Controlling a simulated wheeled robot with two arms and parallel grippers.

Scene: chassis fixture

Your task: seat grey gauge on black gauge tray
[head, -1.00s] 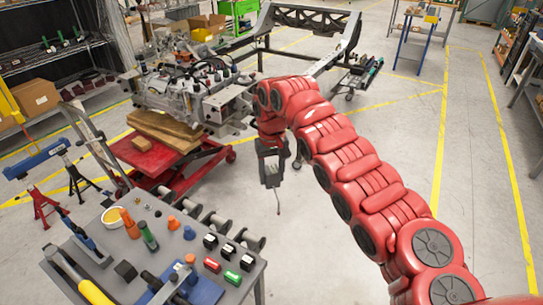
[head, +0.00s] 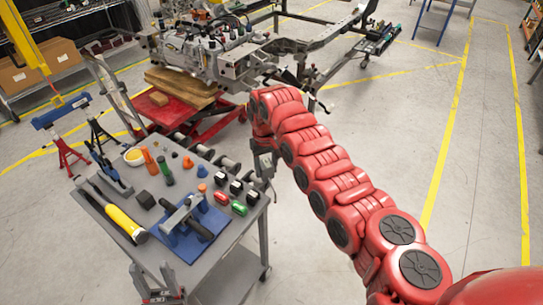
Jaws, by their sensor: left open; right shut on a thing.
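My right gripper (head: 264,168) hangs from the red arm just off the right edge of the grey workbench (head: 232,256). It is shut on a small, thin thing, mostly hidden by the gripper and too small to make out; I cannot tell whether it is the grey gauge. My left gripper (head: 157,287) shows at the bottom edge, in front of the bench, open and partly cut off. I cannot pick out the black gauge tray for sure. A dark piece (head: 200,230) lies on a blue mat (head: 180,243), beside a grey upright fixture.
A red lift cart (head: 196,119) stands behind.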

